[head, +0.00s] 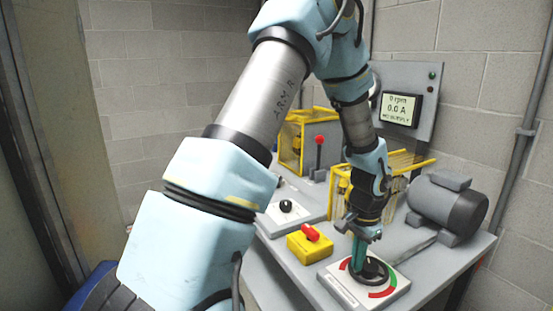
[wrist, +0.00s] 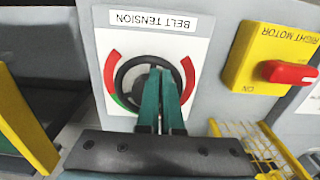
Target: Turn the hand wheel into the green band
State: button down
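The hand wheel (head: 374,279) is dark and lies on a white plate marked with red arcs and a green band (head: 392,277). In the wrist view the hand wheel (wrist: 123,75) sits under the BELT TENSION label, and part of the green band (wrist: 121,101) shows at its lower left. My gripper (head: 358,262) points down at the wheel. Its teal fingers (wrist: 159,72) are close together and overlap the wheel's middle in the wrist view. They hide part of the wheel, and I cannot see anything between them. I cannot make out the wheel's pointer.
A yellow box with a red switch (head: 310,243) stands left of the wheel. A grey motor (head: 448,205) stands to the right, beside yellow guards (head: 410,161). A panel screen (head: 401,109) behind reads 0 rpm and 0.0 A. A red-topped lever (head: 320,150) stands farther back.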

jog(key=shift+a, duration=0.3)
notch_tip(320, 180, up, 6)
jog(key=p, duration=0.5)
jog(key=shift+r, duration=0.1)
